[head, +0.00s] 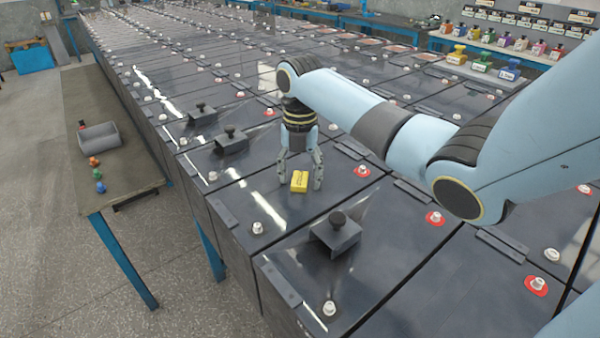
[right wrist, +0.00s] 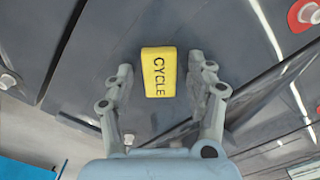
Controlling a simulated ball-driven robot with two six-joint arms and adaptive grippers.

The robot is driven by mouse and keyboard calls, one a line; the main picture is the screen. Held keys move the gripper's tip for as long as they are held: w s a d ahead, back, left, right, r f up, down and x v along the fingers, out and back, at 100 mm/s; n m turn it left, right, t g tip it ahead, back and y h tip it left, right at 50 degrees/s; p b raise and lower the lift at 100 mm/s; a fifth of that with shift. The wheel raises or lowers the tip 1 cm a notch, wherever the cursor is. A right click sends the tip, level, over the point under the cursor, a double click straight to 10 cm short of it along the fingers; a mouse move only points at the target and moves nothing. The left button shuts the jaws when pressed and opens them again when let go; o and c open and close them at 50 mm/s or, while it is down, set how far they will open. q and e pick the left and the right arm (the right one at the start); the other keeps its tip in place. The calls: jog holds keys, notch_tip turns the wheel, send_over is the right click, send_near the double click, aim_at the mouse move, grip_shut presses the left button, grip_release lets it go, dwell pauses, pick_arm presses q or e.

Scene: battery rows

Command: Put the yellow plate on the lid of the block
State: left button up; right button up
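The yellow plate (head: 299,181) is a small yellow piece on the dark, shiny lid (head: 276,206) of a battery block. In the right wrist view the plate (right wrist: 158,72) shows the black word "CYCLE". My right gripper (head: 300,184) points down over the lid, with one finger on each side of the plate. In the right wrist view its fingers (right wrist: 160,77) are open, with a gap between each finger and the plate. The plate appears to lie flat on the lid. My left gripper is not in view.
Dark handled brackets (head: 336,232) stand on nearby lids, with white terminal caps (head: 257,228) around. A side table (head: 125,180) at left holds a grey bin (head: 98,138) and small coloured pieces. Coloured items stand on a shelf at the back right.

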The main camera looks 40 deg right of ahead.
aim_at(300, 177)
jog(key=shift+r, duration=0.2)
notch_tip(300, 177, up, 12)
dwell(0.4)
jog(key=shift+f, duration=0.1)
dwell(0.4)
